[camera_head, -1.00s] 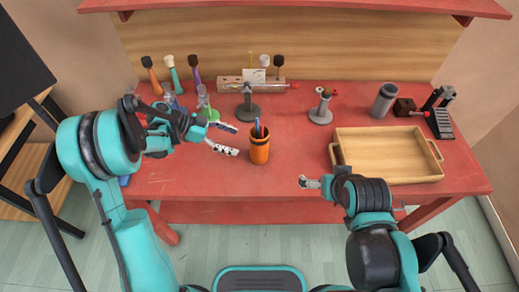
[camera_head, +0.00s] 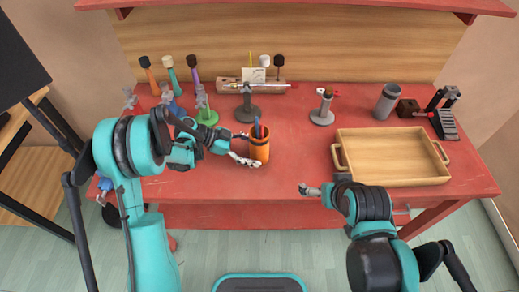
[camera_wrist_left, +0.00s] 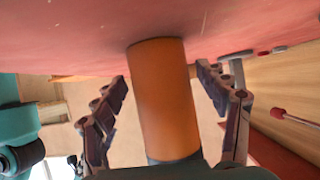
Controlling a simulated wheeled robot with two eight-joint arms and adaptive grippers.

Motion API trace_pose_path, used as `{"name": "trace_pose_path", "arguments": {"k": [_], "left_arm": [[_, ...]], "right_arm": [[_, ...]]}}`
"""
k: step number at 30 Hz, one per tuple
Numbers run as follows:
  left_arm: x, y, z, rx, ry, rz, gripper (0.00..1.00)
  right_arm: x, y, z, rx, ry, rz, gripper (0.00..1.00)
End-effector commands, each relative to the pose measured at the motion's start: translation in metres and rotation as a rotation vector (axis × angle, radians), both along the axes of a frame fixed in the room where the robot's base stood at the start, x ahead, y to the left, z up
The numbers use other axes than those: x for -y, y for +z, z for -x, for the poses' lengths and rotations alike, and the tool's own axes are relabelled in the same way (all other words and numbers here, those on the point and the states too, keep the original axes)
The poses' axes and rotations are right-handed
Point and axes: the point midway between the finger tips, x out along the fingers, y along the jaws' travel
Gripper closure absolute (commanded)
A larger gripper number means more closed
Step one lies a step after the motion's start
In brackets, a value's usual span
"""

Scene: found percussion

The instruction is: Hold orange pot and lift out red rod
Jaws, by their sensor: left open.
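The orange pot (camera_head: 260,151) stands upright on the red table, left of the tray. A blue stick (camera_head: 257,129) and something dark rise from its mouth; I cannot make out a red rod in it. My left gripper (camera_head: 248,150) is open at the pot's left side, one finger behind and one in front. In the left wrist view the pot (camera_wrist_left: 165,95) stands between the two spread fingers, with a gap showing on each side. My right gripper (camera_head: 309,190) is over the table's front edge, away from the pot; its finger opening is too small to read.
The wooden tray (camera_head: 394,181) lies on the right. A grey stand (camera_head: 247,110) is behind the pot, and a green stand (camera_head: 206,114) is behind my left arm. A horizontal red-tipped rod (camera_head: 285,82) lies on a wooden block at the back. The table between pot and tray is clear.

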Motion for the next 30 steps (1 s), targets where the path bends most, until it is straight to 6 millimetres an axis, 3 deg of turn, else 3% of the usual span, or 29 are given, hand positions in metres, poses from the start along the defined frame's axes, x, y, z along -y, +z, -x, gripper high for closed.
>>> {"name": "trace_pose_path", "arguments": {"k": [13,17,18,30], "left_arm": [[0.0081,-0.0036,0.0002,0.0,-0.001,0.0,0.27],[0.008,-0.0036,0.0002,0.0,0.0,0.0,0.58],[0.0079,-0.0036,0.0002,0.0,0.0,0.0,0.61],[0.0078,-0.0038,0.0002,0.0,0.0,0.0,0.61]], "right_arm": [[0.0,-0.0042,-0.0002,0.0,0.0,0.0,0.0],[0.0,-0.0042,-0.0001,0.0,0.0,0.0,0.0],[0.0,-0.0042,-0.0001,0.0,0.0,0.0,0.0],[0.0,-0.0042,-0.0001,0.0,0.0,0.0,0.0]]}}
